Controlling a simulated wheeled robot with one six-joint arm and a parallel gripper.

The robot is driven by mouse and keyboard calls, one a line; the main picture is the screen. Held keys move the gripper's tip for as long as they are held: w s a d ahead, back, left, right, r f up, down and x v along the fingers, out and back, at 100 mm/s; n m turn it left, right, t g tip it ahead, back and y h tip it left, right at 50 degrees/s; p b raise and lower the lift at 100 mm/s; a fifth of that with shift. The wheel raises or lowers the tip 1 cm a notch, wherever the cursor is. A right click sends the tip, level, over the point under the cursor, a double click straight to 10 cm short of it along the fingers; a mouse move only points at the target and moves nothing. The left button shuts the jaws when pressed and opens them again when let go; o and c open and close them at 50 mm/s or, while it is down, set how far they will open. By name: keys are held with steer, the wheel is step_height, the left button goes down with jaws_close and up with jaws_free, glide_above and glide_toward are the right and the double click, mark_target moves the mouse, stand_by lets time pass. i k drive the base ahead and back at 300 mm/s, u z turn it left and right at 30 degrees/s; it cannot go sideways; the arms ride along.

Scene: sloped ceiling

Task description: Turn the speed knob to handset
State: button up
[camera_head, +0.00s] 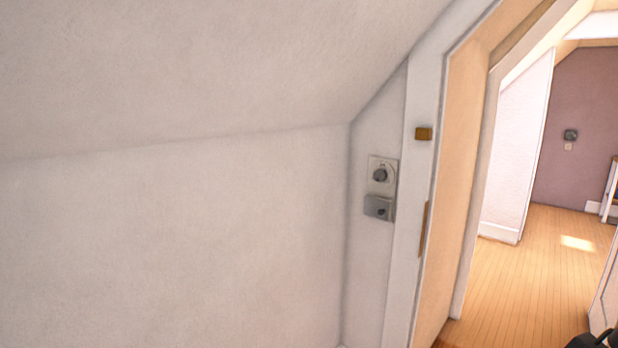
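A small dark round knob (380,175) sits on a light square plate (374,163) on the narrow wall strip left of the door frame. Directly below it is a grey box (378,207) with a small dark spot on its front. The markings around the knob are too small to read, so I cannot tell its setting or which control is the speed knob. My gripper is not clearly visible; nothing is seen touching the knob.
A sloped ceiling (200,60) comes down over the white wall (180,240) at left. The doorway at right opens on a wooden floor (520,285). A brass-coloured plate (423,134) is on the door frame. A dark object (592,340) shows at the bottom right corner.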

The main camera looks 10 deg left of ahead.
mark_target(380, 175)
steer(key=u, duration=0.2)
steer(key=i, duration=0.8)
steer(key=u, duration=0.7)
steer(key=i, duration=0.5)
steer(key=u, duration=0.35)
